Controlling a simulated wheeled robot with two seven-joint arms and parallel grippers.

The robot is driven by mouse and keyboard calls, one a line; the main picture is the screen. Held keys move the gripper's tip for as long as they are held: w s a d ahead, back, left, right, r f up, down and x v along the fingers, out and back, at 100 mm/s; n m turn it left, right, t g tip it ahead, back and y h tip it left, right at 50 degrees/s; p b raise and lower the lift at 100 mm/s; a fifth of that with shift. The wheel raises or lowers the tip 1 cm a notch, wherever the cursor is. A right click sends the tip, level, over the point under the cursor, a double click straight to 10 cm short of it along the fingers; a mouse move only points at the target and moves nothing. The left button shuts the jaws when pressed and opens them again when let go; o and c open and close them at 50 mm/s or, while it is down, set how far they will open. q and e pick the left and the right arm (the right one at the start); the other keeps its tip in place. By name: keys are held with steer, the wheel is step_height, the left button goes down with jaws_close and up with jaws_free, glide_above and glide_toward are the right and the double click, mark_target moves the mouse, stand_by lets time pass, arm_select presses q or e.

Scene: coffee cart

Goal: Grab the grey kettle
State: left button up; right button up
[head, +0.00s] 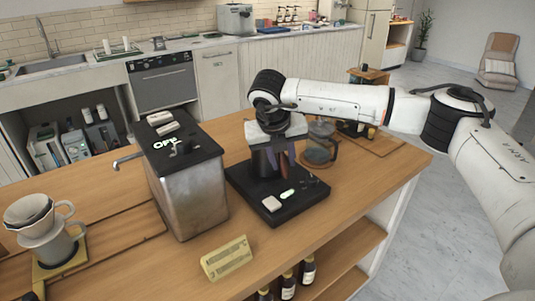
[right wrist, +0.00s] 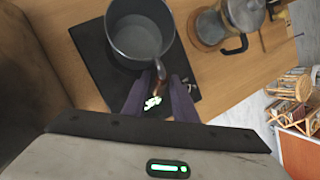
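The grey kettle (right wrist: 138,40) stands on a black square scale-like base (right wrist: 95,45) in the right wrist view. Its open top faces the camera and its handle (right wrist: 159,72) points toward my right gripper. My right gripper (right wrist: 158,84) is open, with its two dark purple fingers apart, one on each side of the handle's end. I cannot tell whether either finger touches it. In the head view my right gripper (head: 282,164) points down over the black base (head: 305,200) and mostly hides the kettle. My left gripper is not in view.
A glass press pot (head: 321,140) stands just right of the base. A metal box machine (head: 190,190) with a black top and tap stands to its left. A pour-over dripper (head: 40,217) stands far left.

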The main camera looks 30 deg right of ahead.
steer(key=shift+w+d+f, duration=0.1)
steer(key=shift+d+f, duration=0.05)
steer(key=shift+f, duration=0.25)
jaws_close()
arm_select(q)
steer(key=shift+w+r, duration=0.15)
arm_select(e)
steer(key=shift+r, duration=0.15)
